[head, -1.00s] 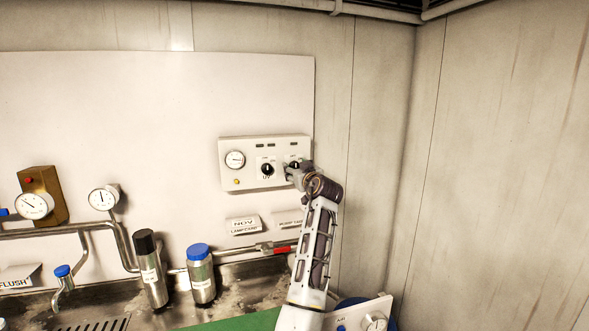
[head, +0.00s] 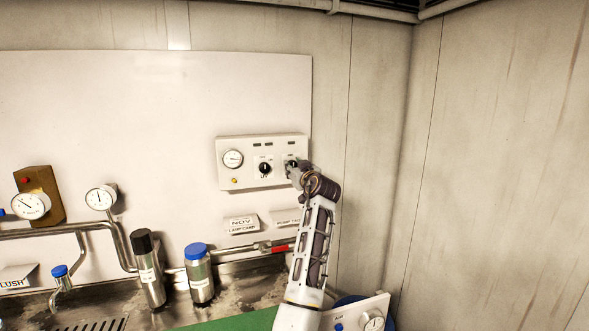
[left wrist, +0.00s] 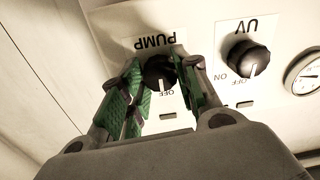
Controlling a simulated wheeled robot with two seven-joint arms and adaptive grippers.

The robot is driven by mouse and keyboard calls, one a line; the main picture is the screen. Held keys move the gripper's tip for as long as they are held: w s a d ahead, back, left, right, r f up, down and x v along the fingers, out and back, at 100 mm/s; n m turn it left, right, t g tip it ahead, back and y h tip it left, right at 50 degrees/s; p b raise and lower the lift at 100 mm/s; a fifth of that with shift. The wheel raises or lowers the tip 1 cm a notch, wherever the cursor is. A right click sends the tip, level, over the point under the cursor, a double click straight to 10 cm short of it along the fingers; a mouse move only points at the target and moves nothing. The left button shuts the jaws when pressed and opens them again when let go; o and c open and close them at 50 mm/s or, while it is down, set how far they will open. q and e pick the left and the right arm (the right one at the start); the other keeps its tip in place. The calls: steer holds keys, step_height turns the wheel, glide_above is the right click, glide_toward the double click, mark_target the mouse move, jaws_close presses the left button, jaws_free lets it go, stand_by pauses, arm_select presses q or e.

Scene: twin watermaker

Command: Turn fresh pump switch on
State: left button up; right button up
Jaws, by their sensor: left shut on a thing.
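The pump switch is a black round knob (left wrist: 159,72) on a white control panel (head: 225,178). It sits under a PUMP label that shows upside down in the left wrist view. A white pointer mark shows on the knob near the word OFF; its exact angle is hard to tell. My left gripper (head: 292,167) is at the panel's right end, its green-padded fingers (left wrist: 155,82) on both sides of the knob and shut on it. In the head view the gripper partly hides the knob. My right gripper is in neither view.
The UV knob (head: 265,168) and a round gauge (head: 233,159) sit left of the pump switch. Below are label cards (head: 241,223), pipes, a blue-capped bottle (head: 200,277) and a black-capped bottle (head: 150,270). The bare wall (head: 375,150) at right is clear.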

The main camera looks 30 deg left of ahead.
arm_select(q)
steer(key=shift+m+p, duration=2.45)
steer(key=shift+m, duration=3.45)
steer(key=o, duration=1.1)
steer(key=shift+c, duration=0.2)
